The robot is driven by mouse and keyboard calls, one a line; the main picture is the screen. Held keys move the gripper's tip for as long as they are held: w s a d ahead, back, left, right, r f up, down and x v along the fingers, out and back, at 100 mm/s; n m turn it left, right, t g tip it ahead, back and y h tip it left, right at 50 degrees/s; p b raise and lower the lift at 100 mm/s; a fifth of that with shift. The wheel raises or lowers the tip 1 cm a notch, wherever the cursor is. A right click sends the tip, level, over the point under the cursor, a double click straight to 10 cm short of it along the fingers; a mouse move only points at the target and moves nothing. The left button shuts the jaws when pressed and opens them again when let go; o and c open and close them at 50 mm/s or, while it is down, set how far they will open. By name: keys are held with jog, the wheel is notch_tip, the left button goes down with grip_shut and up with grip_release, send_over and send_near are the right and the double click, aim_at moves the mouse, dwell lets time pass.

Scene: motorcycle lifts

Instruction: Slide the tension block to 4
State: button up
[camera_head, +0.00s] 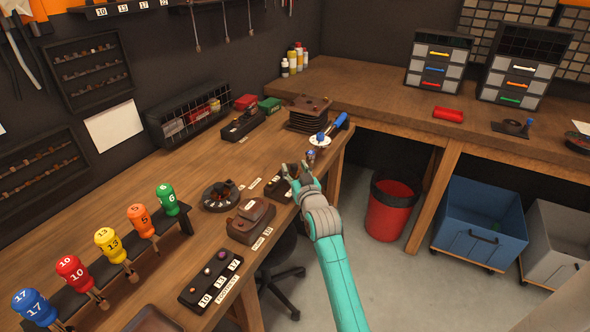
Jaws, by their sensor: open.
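My gripper (296,171) is open at the near edge of the left workbench. Its fingers point away from the camera, just beyond the grey wrist. A small dark block (281,189) sits on the bench beside and partly behind the fingers. I cannot tell whether they touch it. I cannot tell for sure whether this is the tension block. A dark rail-like fixture (241,125) with a pale label lies farther back. No mark reading 4 is legible in this view.
A round dark tray (220,195) and a brown box (251,221) stand left of my arm. A blue-handled tool (335,127) and stacked dark plates (309,115) lie beyond the gripper. Numbered screwdrivers (105,240) stand in a rack at left. A red bin (391,209) stands right of the arm.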

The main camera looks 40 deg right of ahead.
jog(key=v, duration=1.1)
jog(key=shift+s+a, duration=0.2)
jog(key=shift+s, duration=0.15)
jog(key=s+a+f+n+y, duration=0.1)
jog(key=s+a+f+y, duration=0.1)
jog(key=s+a+f, duration=0.5)
jog(key=s+a+f+n+y, duration=0.1)
jog(key=s+a+f+y, duration=0.1)
jog(key=s+a+f, duration=0.5)
jog(key=s+a+r+n+y, duration=0.1)
jog(key=s+a, duration=0.4)
jog(key=s, duration=0.8)
jog(key=s+a+r+n+g+y, duration=0.1)
jog(key=s+a, duration=0.5)
jog(key=s, duration=0.6)
notch_tip(320, 180, up, 2)
jog(key=shift+s+a+r+n+g+y, duration=0.25)
jog(key=shift+s+n+y, duration=0.2)
jog(key=shift+y, duration=0.35)
jog(key=shift+f, duration=0.1)
